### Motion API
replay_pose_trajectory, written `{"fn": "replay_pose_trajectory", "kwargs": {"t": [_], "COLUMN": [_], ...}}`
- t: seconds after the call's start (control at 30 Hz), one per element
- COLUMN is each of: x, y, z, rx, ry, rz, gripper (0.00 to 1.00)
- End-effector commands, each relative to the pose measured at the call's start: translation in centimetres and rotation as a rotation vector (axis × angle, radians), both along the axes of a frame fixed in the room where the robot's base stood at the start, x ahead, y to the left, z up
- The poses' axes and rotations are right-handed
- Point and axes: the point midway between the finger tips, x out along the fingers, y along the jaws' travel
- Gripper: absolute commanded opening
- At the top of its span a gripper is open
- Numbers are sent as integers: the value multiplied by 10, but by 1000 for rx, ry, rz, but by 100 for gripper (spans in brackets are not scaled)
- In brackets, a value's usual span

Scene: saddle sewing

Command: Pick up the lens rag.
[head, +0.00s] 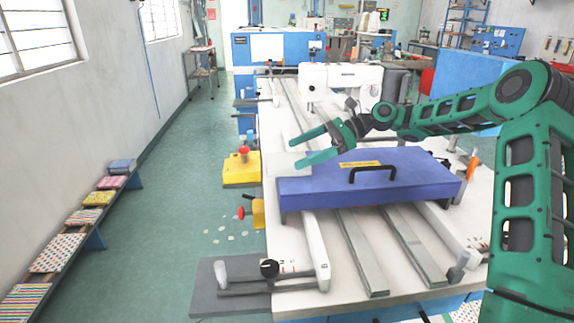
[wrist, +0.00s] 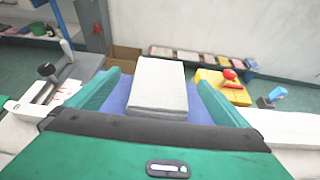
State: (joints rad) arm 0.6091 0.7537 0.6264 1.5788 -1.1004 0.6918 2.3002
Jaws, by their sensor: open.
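A white, folded, cloth-like pad, which I take to be the lens rag (wrist: 158,88), lies between the fingers of my gripper (wrist: 158,80) in the wrist view. A blue-violet surface shows around its lower edges. In the head view a pale patch that seems to be the rag (head: 284,163) shows by the fingertips, partly hidden by the lower finger. In the wrist view gaps show between the rag and both fingers. Its exact height over the rag is unclear.
The blue case (head: 330,188) with a black handle stands close in front of my gripper. A white sewing machine (head: 341,76) stands behind. A yellow box with a red knob (head: 240,168) is at the table's left edge. The floor on the left is mostly open beside a low bench.

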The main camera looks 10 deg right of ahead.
Motion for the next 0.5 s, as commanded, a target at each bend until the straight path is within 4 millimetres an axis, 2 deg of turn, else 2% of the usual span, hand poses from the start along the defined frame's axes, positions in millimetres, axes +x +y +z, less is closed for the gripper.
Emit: {"fn": "replay_pose_trajectory", "kwargs": {"t": [0.03,0.27,0.5], "x": [-1,1,3], "y": [8,24,52], "z": [-3,-12,-30], "rx": [0,-1,-1], "ry": [1,0,0], "rz": [2,-1,0], "gripper": [100,100,100]}}
